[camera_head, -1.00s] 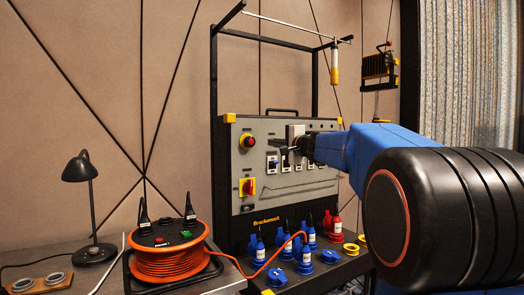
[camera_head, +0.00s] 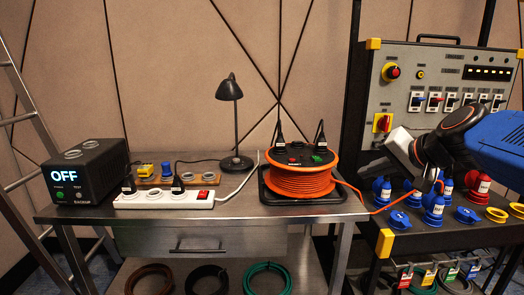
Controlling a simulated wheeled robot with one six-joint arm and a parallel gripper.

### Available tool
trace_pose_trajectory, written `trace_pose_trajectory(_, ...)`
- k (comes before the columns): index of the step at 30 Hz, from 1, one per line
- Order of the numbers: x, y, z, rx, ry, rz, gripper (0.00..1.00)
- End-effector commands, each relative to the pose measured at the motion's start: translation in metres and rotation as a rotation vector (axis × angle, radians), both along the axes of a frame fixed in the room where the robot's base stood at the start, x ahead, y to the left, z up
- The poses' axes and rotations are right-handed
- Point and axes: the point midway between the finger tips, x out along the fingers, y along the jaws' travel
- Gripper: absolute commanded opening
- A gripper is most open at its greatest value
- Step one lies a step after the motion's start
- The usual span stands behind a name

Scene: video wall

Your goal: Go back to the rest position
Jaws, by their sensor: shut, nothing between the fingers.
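My gripper (camera_head: 390,158) is at the right in the head view, at the end of my blue and black arm. It is shut and empty, and points to the lower left. It appears in front of the lower left part of the grey control panel (camera_head: 388,88), above the blue plugs. I cannot tell its exact distance from the panel. My arm hides part of the panel's lower face.
A steel table (camera_head: 250,209) carries an orange cable reel (camera_head: 300,182), a black lamp (camera_head: 236,125), a white power strip (camera_head: 152,200) and a black backup unit (camera_head: 88,172) reading OFF. Blue plugs (camera_head: 383,190) stand below my gripper. A ladder (camera_head: 18,119) leans at far left.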

Motion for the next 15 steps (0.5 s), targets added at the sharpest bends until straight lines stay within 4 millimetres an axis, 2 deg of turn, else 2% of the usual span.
trace_pose_trajectory(1,-0.024,0.010,-0.021,-0.058,0.033,0.045,0.00)
trace_pose_trajectory(6,-0.101,0.020,-0.091,-0.274,0.151,0.181,0.00)
trace_pose_trajectory(12,-0.181,0.006,-0.162,-0.522,0.265,0.314,0.00)
trace_pose_trajectory(15,-0.205,-0.004,-0.184,-0.612,0.301,0.354,0.00)
